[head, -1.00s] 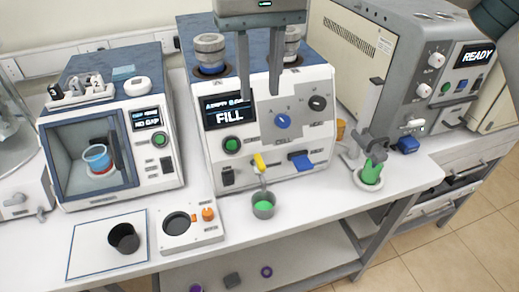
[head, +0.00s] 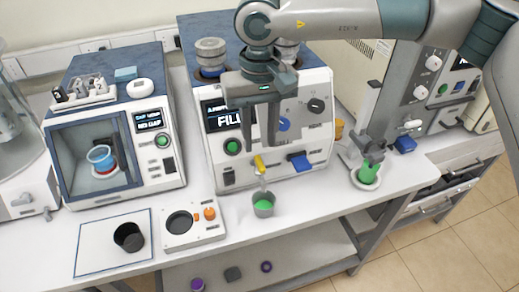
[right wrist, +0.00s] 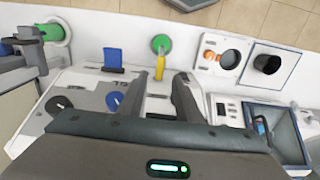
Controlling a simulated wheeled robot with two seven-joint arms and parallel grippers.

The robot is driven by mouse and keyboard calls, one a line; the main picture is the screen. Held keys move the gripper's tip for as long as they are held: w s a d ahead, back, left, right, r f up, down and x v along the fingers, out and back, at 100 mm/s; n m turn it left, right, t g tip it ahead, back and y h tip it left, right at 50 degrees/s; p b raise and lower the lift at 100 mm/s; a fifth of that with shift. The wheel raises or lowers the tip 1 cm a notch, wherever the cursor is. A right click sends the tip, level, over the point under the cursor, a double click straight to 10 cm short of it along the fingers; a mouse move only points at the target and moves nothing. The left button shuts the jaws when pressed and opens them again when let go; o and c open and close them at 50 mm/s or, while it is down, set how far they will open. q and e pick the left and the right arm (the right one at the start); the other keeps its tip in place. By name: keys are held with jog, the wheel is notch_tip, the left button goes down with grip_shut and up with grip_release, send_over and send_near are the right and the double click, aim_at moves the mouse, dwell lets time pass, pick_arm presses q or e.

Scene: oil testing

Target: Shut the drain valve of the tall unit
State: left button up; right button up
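The tall unit (head: 215,160) stands at the bench's middle with a display reading FILL, partly hidden by my gripper. Its yellow drain valve lever (head: 259,163) sticks out low on the front, above a small grey cup (head: 263,207) with green contents. My right gripper (head: 262,147) is open and empty, fingers pointing down in front of the unit, tips just above the lever in the picture. In the right wrist view the yellow lever (right wrist: 160,68) lies between and beyond the two open fingertips (right wrist: 160,78). Contact with the lever does not show. My left gripper is not in view.
A blue lever (head: 301,162) sits right of the valve, and a blue knob (head: 284,124) above. A control box (head: 194,230) and black cup (head: 128,237) lie at front left. A stand with a green cylinder (head: 369,171) is at right. Bench near the grey cup is clear.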

aim_at(260, 162)
jog(key=shift+f+p, duration=0.7)
jog(key=shift+f, duration=2.25)
grip_shut()
